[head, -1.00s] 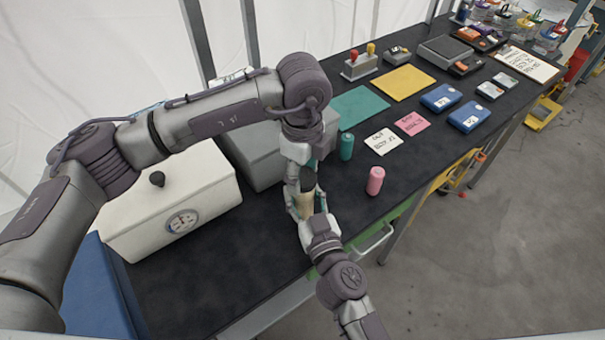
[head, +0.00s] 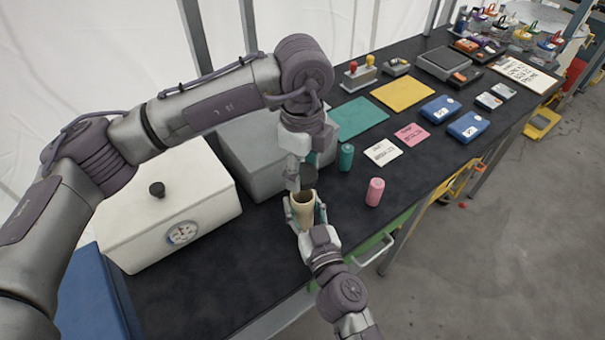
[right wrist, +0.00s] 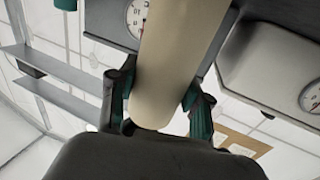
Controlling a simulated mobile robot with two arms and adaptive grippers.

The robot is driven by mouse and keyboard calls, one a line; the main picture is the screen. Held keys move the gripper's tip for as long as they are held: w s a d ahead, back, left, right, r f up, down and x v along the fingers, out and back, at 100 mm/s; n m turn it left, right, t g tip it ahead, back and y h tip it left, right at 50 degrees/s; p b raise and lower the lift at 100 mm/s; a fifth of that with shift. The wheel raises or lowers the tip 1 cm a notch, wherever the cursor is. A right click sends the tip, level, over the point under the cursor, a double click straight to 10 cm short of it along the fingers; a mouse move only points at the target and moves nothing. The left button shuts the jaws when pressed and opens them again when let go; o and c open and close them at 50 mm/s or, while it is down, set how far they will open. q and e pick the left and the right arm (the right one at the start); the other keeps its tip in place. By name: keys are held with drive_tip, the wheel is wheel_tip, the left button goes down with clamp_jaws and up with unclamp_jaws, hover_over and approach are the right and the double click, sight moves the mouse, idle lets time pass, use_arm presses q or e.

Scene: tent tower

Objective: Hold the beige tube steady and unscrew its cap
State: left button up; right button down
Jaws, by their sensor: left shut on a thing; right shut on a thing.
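The beige tube (head: 303,210) is upright, and its open dark mouth shows at the top. It also shows large in the right wrist view (right wrist: 172,65). My right gripper (head: 304,222) is shut around the tube; its teal-padded fingers (right wrist: 160,108) sit on both sides of it in the right wrist view. My left gripper (head: 299,165) is above the tube, pointing down, shut on the dark cap (head: 309,176). The cap is apart from the tube, just above its mouth, and partly hidden by the left fingers.
A pink tube (head: 375,192) stands to the right and a teal tube (head: 346,157) behind. A grey box (head: 245,150) and a white box with a gauge (head: 150,215) are at left. Cards and mats lie farther back. The dark table's (head: 200,300) front strip is clear.

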sight(307, 215)
drive_tip(key=shift+c, duration=2.1)
unclamp_jaws()
drive_tip(key=shift+v, duration=3.7)
